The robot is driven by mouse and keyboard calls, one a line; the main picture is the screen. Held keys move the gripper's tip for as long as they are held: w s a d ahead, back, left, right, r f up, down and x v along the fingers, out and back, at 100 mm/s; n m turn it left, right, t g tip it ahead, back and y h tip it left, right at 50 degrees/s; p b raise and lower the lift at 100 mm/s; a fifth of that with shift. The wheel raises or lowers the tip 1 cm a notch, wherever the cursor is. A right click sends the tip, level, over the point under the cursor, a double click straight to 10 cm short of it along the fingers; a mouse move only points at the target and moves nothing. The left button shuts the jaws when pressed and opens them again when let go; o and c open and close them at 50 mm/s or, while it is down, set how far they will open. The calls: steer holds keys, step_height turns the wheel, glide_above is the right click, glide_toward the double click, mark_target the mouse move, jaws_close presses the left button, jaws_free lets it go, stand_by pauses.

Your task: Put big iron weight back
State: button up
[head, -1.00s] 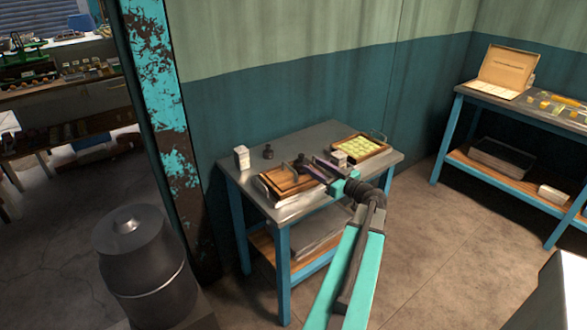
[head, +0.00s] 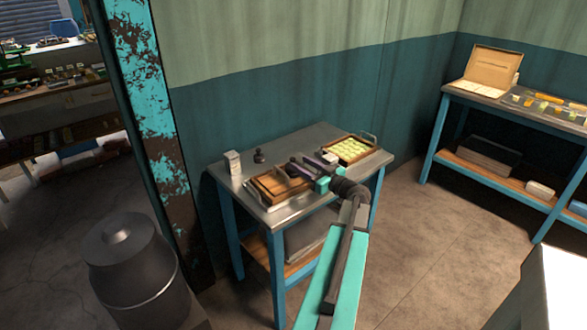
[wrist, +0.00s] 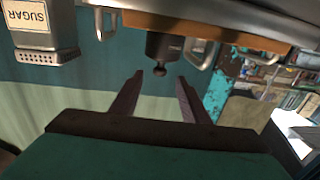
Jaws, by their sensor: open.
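A dark iron weight (head: 259,156) with a knob stands upright at the back left of the small metal-topped table (head: 318,133). In the wrist view, whose picture is upside down, a dark weight with a knob (wrist: 163,46) appears in line with the gap between my fingertips. I cannot tell for sure whether it is the same weight. The wooden tray (head: 268,191) with metal handles lies at the table's front left. My gripper (head: 298,165) is open and empty over the table, right of the tray; its fingers also show in the wrist view (wrist: 160,77).
A white container (head: 233,162) stands at the back left corner. A container marked SUGAR (wrist: 40,28) shows in the wrist view. A tray of pale green pieces (head: 350,150) is at right. A dark canister (head: 130,265) stands left; another bench (head: 500,105) stands right.

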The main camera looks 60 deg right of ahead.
mark_target(295, 160)
steer(key=shift+p+x, duration=0.5)
steer(key=shift+x, duration=1.8)
steer(key=shift+p+x, duration=1.2)
steer(key=shift+x, duration=0.75)
steer(key=shift+w+d, duration=0.25)
steer(key=shift+w, duration=0.35)
jaws_close()
steer(key=shift+r, duration=0.15)
